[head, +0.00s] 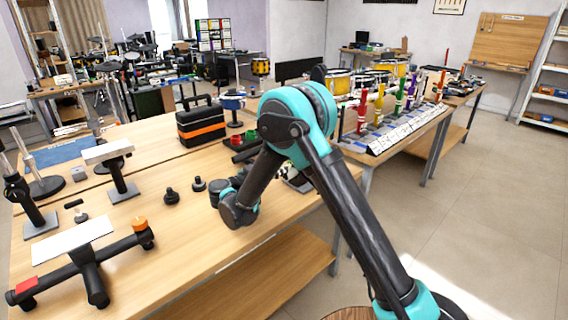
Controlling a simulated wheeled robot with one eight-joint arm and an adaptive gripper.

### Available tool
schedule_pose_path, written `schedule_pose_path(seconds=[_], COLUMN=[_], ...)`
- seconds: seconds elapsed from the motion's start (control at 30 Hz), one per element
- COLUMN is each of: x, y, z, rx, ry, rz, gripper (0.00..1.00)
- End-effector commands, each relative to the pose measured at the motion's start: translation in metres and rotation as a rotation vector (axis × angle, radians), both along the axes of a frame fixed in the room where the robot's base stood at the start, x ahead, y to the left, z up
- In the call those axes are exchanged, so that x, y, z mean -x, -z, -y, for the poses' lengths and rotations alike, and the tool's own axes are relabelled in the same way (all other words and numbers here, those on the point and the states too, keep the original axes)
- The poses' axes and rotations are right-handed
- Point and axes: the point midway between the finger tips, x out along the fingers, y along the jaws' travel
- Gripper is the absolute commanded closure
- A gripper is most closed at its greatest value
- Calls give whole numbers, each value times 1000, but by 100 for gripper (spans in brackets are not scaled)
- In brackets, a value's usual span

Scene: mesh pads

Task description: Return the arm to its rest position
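My teal and black arm rises from the lower right to a high elbow, then bends down to the left over the wooden workbench (190,245). Its wrist end is low over the bench's front right part. I cannot make out the gripper's fingers. A grey and black piece shows partly behind the arm, and I cannot tell whether it is my gripper or a thing on the bench. I see nothing that is clearly held.
On the bench are a black stand with a white plate (73,240), another plate stand (108,152), small black knobs (171,196) and a black-orange case (201,122). A second table with coloured tubes (379,104) stands behind right. The floor (480,190) at right is clear.

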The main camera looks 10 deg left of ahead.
Motion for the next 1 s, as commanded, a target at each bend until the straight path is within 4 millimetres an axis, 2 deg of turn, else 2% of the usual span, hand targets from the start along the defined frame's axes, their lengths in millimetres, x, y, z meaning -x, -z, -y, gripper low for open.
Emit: schedule_pose_path(seconds=[0.33, 0.47, 0.57, 0.7, 0.8, 0.9, 1.0], x=[2, -8, -29, -59, -69, -70, -63], y=[0, -15, -49, -116, -154, -179, -188], z=[-1, 5, 18, 40, 52, 63, 74], rx=[0, -4, -15, -20, -12, 0, 11], ry=[0, -30, -110, -307, -467, -624, -769], rz=[0, 37, 122, 265, 323, 333, 292], gripper=[44, 44, 44, 44, 44, 44, 44])
